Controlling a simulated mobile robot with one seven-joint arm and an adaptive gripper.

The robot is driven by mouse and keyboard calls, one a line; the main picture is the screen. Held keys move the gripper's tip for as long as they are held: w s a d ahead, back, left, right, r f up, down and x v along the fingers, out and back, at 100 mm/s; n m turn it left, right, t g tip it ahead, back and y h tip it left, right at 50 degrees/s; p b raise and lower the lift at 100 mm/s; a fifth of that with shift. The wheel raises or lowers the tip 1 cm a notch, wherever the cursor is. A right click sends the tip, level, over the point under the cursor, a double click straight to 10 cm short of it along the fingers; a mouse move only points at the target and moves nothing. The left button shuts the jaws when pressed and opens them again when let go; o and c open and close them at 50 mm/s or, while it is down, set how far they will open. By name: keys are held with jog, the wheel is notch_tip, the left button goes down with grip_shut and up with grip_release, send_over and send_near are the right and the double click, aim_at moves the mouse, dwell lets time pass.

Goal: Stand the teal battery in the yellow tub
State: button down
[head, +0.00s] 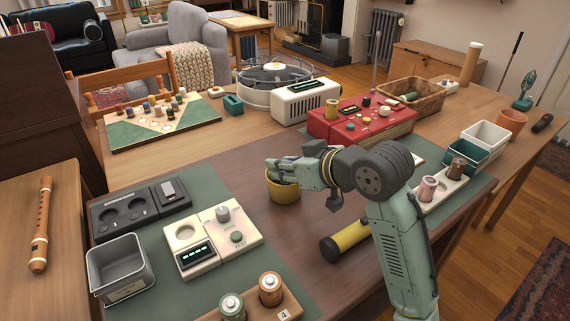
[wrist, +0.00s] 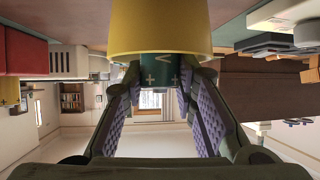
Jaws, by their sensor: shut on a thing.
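The yellow tub (head: 283,190) stands on the dark table mat, left of my arm. My gripper (head: 276,168) is at the tub's rim, reaching over it from the right. In the wrist view, which is upside down, the gripper (wrist: 161,105) is shut on the teal battery (wrist: 160,74), between its purple pads. The yellow tub (wrist: 160,32) covers the battery's lower part, and the end with plus marks shows past the rim. Whether the battery touches the tub's floor is hidden. In the head view the battery cannot be made out.
A cream tester (head: 212,240), a grey bin (head: 119,268) and a rack with a green and a copper battery (head: 270,290) stand nearer on the left. A yellow-and-black flashlight (head: 345,240) lies in front of my arm. A red console (head: 360,122) stands behind.

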jog(key=c, duration=1.6)
grip_release()
jog(key=shift+r, duration=0.1)
jog(key=shift+r+p, duration=0.25)
jog(key=shift+p, duration=0.05)
jog(key=v, duration=1.2)
jog(key=shift+s+r, duration=0.1)
jog(key=shift+r, duration=0.15)
